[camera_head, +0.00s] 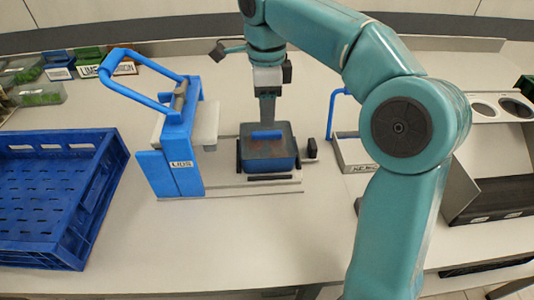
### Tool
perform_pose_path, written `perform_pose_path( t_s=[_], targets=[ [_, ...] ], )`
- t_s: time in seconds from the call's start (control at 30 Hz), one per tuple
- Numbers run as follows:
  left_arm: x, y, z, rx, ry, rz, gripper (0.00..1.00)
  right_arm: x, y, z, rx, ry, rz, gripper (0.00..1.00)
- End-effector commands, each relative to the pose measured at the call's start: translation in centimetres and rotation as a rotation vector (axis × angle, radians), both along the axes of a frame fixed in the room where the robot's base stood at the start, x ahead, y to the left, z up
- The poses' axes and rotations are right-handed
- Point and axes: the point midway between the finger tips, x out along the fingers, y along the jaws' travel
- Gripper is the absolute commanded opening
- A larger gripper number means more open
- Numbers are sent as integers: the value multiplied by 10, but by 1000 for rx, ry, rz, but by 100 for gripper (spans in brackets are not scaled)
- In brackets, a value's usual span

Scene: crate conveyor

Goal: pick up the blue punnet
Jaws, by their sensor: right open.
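The blue punnet (270,164) sits in a holder on the sealing station's sliding plate, in the middle of the camera_head view. It has a blue body, a greyish top and a short blue bar across the top. My right arm comes in from the lower right and bends over the station. My right gripper (267,112) points down at the punnet's far side, above or just behind it. It is open, though its fingers overlap in this view. I cannot tell whether they touch the punnet. My left gripper is not in view.
An empty blue crate (100,190) lies at the far left. Labelled bins (90,70) stand at the back left. A grey tray unit (490,200) is at the right. The front of the table is clear.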

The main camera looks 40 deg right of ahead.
Motion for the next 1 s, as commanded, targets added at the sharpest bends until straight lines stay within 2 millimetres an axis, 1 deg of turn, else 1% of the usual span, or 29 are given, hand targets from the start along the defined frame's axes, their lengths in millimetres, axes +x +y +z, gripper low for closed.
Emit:
perform_pose_path(
  t_s=[0.07,0.2,0.33,0.43,0.63,0.67,0.7,0.8,1.0],
  targets=[
    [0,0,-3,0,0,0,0,0,0,-6,1,1,0,47],
    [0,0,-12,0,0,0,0,-1,-1,-30,0,4,-1,47],
    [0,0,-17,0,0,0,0,-1,-2,-48,1,2,-1,47],
    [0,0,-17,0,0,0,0,0,-2,-53,1,1,-1,47],
    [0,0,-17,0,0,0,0,0,-2,-53,1,-1,0,47],
    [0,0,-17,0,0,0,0,0,-2,-53,1,-1,0,44],
    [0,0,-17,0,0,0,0,0,-2,-53,1,-1,0,31],
    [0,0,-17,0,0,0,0,0,-2,-53,1,1,0,0],
    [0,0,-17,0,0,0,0,0,-2,-53,1,-1,0,0]
  ],
)
